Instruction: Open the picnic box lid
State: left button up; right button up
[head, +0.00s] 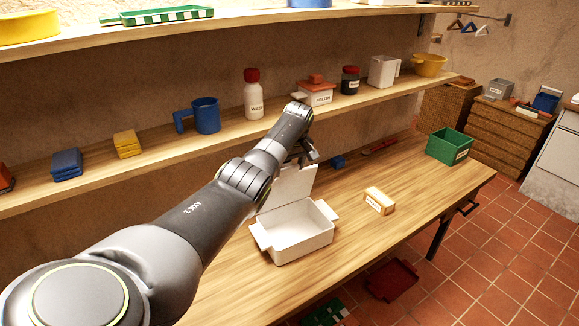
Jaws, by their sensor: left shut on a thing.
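The white picnic box (300,247) stands on the wooden table, with an empty-looking inside and a handle on each side. Its white lid (290,188) is raised and stands nearly upright along the back edge of the box. My left gripper (308,160) is at the top edge of the lid and is shut on it. My left arm hides part of the lid and the fingertips are hard to make out. My right gripper is not in view.
A tan labelled block (379,201) lies right of the box, and a green bin (449,146) stands at the table's right end. A blue item (338,161) and a red tool (380,147) lie behind. A shelf (225,136) with jars and cups runs above.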

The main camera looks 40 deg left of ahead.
pick_arm(q)
jog(key=shift+r, duration=0.15)
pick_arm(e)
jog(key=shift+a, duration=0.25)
pick_arm(q)
jog(key=o, duration=1.4)
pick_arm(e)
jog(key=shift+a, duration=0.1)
